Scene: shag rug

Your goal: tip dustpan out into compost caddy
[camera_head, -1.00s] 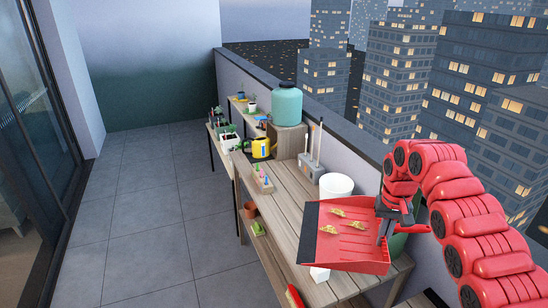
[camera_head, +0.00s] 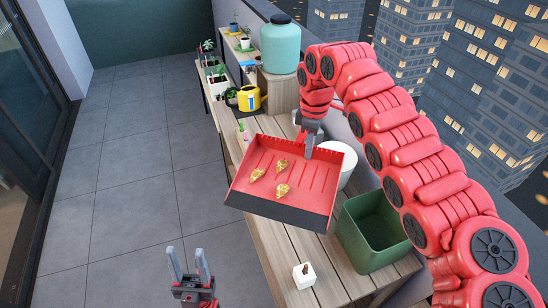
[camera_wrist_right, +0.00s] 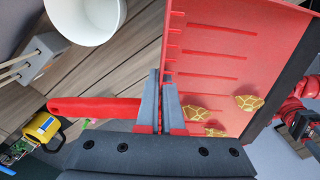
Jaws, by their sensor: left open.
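The red dustpan (camera_head: 300,208) is held above the wooden bench, roughly level, with three golden crumpled pieces (camera_head: 283,190) on it. My left gripper (camera_head: 187,258) is open and empty, over the floor.
A white pot (camera_head: 348,168) stands behind the dustpan, partly hidden. A small white block (camera_head: 304,275) sits at the bench's near end. Tiled floor lies clear on the left.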

